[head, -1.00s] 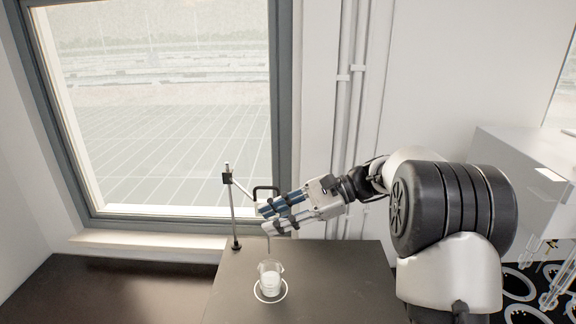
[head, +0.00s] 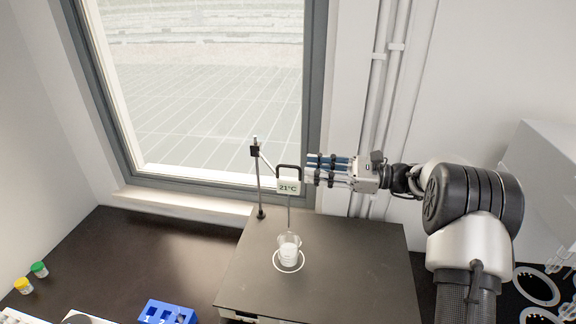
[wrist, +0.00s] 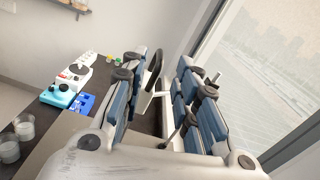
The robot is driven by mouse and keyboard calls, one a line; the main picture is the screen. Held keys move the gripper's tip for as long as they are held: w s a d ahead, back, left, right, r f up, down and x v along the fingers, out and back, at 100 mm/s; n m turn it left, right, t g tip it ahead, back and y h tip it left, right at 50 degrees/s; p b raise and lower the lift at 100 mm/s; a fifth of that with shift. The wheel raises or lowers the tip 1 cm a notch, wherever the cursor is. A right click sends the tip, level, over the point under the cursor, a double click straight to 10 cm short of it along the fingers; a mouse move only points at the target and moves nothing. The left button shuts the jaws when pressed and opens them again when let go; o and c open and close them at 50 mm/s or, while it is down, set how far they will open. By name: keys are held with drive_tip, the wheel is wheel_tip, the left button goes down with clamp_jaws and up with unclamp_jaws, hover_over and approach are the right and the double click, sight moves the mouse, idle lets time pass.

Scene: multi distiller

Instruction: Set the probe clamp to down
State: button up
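The probe clamp is a white box (head: 289,187) reading 21°C with a black loop handle (head: 289,168), held by an arm on a thin upright stand (head: 259,185). A thin probe (head: 289,212) hangs from it to a glass beaker (head: 288,249) of white contents. The probe's lower end lines up with the beaker's mouth; I cannot tell how deep it sits. My gripper (head: 308,170) is just right of the handle, fingers level. In the wrist view my gripper (wrist: 160,80) is open, with the black handle (wrist: 153,69) seen in the gap; contact is unclear.
The beaker stands in a white ring on a dark raised plate (head: 350,265). A blue numbered rack (head: 166,313) and green- (head: 39,269) and yellow-capped (head: 23,285) vials are at the left. A window (head: 205,85) is behind. The plate's right part is clear.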

sight(296, 167)
drive_tip(key=a, duration=0.2)
drive_tip(key=w+a, duration=0.1)
drive_tip(key=a, duration=0.4)
drive_tip(key=shift+w+a, duration=0.25)
drive_tip(key=shift+a, duration=0.1)
drive_tip(key=shift+c, duration=0.3)
drive_tip(key=shift+s, duration=0.1)
clamp_jaws()
drive_tip(key=shift+r, duration=0.1)
